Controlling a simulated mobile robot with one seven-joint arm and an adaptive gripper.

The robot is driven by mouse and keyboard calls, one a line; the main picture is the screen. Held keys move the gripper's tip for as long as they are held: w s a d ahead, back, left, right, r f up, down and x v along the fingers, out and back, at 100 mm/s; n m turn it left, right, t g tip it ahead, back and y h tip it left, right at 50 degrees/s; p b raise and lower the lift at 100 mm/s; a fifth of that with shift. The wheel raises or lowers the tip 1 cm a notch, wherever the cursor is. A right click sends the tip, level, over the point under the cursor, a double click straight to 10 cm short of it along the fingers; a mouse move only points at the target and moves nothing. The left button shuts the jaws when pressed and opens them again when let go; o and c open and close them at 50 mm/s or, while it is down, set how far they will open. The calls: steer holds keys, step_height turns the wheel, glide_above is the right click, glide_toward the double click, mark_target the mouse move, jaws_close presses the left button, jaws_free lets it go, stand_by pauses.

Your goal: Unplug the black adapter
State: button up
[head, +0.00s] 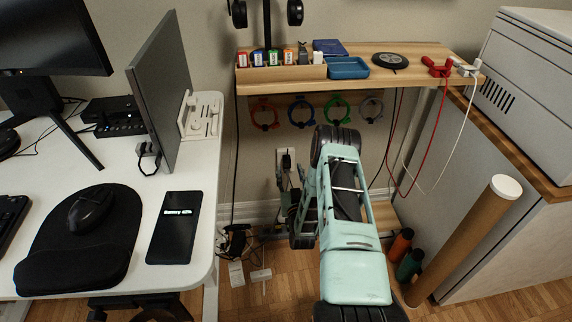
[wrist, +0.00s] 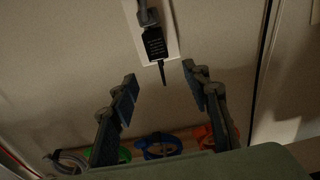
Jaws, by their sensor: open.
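The black adapter (wrist: 154,42) is plugged into a white wall outlet (wrist: 170,30) at the top of the wrist view, with its cord hanging from one end. A grey plug (wrist: 147,14) sits in the same outlet beside it. In the head view the adapter (head: 288,162) shows on the wall, left of my arm. My gripper (wrist: 160,80) is open and empty. Its two fingers are apart, below the adapter in the wrist picture, with bare wall between them. The adapter is not between the fingertips. In the head view my arm hides most of the gripper.
A wooden shelf (head: 420,77) overhangs the outlet, with colored rings (head: 301,111) hung beneath it. A white desk (head: 150,215) stands at left. A cardboard tube (head: 466,240) and a cabinet (head: 495,150) stand at right. Loose cables (head: 236,240) lie near the floor.

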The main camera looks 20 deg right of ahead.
mark_target(287, 161)
steer(key=b+x, duration=0.1)
steer(key=x, duration=0.1)
steer(key=f+b+x, duration=0.1)
steer(key=x, duration=0.1)
steer(key=shift+w, duration=0.25)
steer(key=shift+w+d+r, duration=0.1)
steer(key=shift+w+d, duration=0.05)
steer(key=shift+w, duration=0.25)
jaws_close()
